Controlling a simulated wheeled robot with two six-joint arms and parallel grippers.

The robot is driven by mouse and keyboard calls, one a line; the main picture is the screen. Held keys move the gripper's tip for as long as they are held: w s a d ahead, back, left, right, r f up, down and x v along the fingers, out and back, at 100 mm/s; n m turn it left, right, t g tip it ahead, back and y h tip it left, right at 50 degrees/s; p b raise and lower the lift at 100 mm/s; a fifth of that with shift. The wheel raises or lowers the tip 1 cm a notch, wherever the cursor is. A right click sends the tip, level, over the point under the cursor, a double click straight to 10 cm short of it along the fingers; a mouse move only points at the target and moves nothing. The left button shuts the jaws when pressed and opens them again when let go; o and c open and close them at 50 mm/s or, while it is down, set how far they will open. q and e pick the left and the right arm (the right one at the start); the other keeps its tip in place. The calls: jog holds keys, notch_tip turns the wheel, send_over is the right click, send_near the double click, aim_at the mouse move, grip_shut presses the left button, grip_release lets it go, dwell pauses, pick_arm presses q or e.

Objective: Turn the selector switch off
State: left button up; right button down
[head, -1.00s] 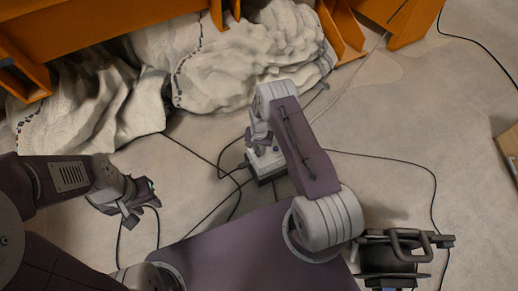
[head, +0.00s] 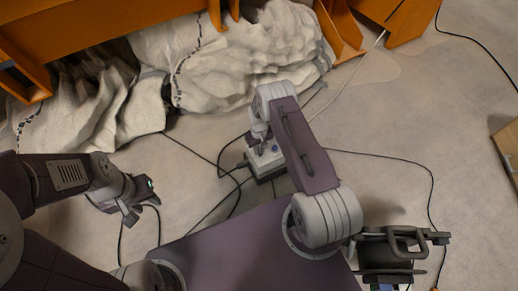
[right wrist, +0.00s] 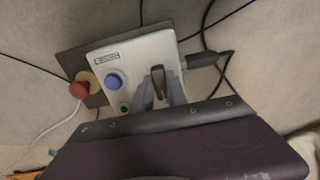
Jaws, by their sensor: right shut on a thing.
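A light grey control box (head: 268,160) stands on the floor under my right arm. In the right wrist view the box (right wrist: 137,62) shows a blue button (right wrist: 113,81), a small green light or button (right wrist: 125,108) and the dark selector switch (right wrist: 158,76). My right gripper (right wrist: 160,92) is shut on the switch, with one grey finger on each side of it. In the head view the right gripper (head: 259,134) is partly hidden by its own arm. My left gripper (head: 130,213) hangs over the floor at the left, away from the box. Its jaw opening is unclear.
A red mushroom button (right wrist: 79,90) on a yellow base is at the box's left. Black cables (head: 205,160) run across the floor around the box. A crumpled pale cover (head: 240,60) and orange frame (head: 100,22) lie behind. A cable reel (head: 390,252) stands at lower right.

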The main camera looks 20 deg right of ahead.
dwell(0.4)
jog(key=c, duration=1.3)
grip_release()
notch_tip(320, 180, up, 9)
jog(key=p, duration=0.5)
jog(key=shift+f, duration=0.15)
jog(key=shift+r, duration=0.2)
